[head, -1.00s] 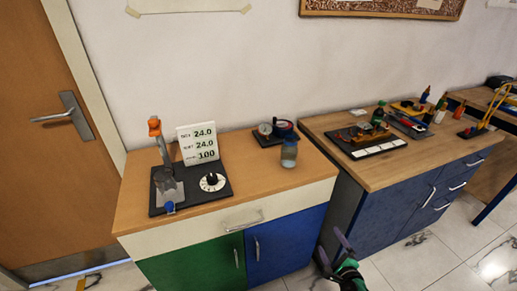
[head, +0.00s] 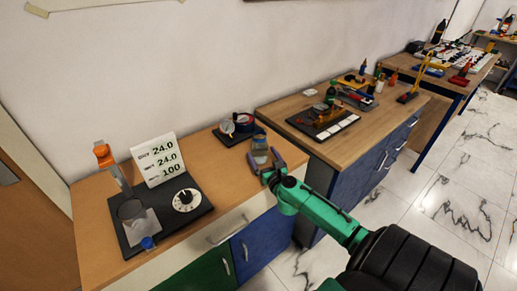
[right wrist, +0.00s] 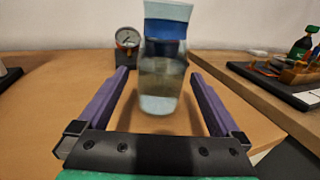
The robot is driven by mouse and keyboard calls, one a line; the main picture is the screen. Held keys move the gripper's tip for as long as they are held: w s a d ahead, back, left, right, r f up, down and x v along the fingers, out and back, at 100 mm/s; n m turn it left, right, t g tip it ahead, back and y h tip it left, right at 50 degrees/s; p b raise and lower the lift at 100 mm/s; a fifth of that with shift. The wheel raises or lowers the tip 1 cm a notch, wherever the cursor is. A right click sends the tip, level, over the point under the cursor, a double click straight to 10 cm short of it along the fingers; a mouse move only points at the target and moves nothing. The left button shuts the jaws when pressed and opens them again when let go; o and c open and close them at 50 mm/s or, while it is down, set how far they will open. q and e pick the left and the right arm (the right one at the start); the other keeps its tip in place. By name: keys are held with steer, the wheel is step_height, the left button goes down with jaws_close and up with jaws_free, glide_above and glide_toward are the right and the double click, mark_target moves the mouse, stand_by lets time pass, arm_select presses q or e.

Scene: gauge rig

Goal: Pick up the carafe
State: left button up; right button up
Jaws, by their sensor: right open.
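The carafe (head: 260,150) is a clear glass vessel with a blue band around its neck. It stands upright near the right end of the wooden cabinet top. In the right wrist view the carafe (right wrist: 162,75) is centred ahead, between the lines of the two purple fingers. My right gripper (head: 268,168) is open, its fingers on either side of the carafe in the wrist view (right wrist: 160,95); whether they touch it cannot be told. In the head view the fingers partly cover the carafe's lower part. My left gripper is not in view.
A dial gauge (head: 227,127) on a dark base stands just behind the carafe. A black board (head: 180,215) with a readout card (head: 160,160) and knob lies to the left. A second bench (head: 290,105) with tools stands to the right, across a narrow gap.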

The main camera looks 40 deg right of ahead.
mark_target(263, 153)
steer(key=x, duration=0.2)
steer(key=shift+w+d+r, duration=0.25)
steer(key=shift+w, duration=0.1)
steer(key=shift+w+d+f, duration=0.1)
steer(key=shift+w+f, duration=0.05)
steer(key=shift+w, duration=0.2)
steer(key=shift+s, duration=0.1)
steer(key=c, duration=1.5)
jaws_close()
steer(key=shift+r, duration=0.2)
